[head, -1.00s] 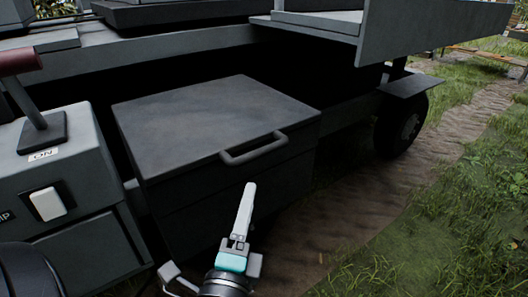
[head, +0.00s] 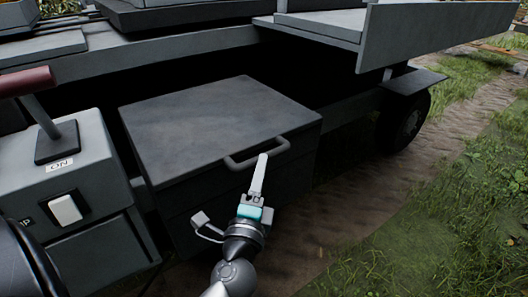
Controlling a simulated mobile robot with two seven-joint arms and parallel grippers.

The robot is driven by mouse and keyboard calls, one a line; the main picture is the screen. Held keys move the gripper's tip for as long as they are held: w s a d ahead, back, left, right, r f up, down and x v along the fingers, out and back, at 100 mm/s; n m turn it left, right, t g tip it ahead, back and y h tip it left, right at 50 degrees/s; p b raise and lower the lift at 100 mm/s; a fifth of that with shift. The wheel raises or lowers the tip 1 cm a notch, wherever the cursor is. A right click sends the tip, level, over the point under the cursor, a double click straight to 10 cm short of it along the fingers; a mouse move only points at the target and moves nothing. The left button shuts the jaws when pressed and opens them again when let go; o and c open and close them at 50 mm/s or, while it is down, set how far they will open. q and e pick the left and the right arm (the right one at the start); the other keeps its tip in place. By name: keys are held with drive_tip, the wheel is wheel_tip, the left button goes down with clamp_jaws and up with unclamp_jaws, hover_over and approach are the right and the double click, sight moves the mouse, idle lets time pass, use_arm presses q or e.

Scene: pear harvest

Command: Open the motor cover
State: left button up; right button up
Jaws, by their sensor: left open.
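The motor cover (head: 205,115) is the flat dark grey lid on a box at the side of the vehicle, and it lies closed. Its bar handle (head: 281,146) sticks out from the front edge. My left gripper (head: 262,160) is seen nearly edge-on, so its two fingers overlap in the head view. It is open, and its fingertips reach up to the handle, overlapping the bar's lower side. I cannot tell whether they touch it. Nothing shows between the fingers. My right gripper is not in view.
A grey control box (head: 85,180) with a red-handled lever (head: 40,115) and a white switch (head: 66,209) stands left of the cover. A grey platform (head: 430,35) overhangs at upper right. A wheel (head: 405,123) stands behind. Grass and a dirt track lie at right.

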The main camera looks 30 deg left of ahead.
use_arm(q)
drive_tip(key=shift+p+x, duration=0.45)
drive_tip(key=shift+x, duration=2.05)
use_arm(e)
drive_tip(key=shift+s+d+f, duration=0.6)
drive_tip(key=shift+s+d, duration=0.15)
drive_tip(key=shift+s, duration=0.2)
use_arm(q)
clamp_jaws()
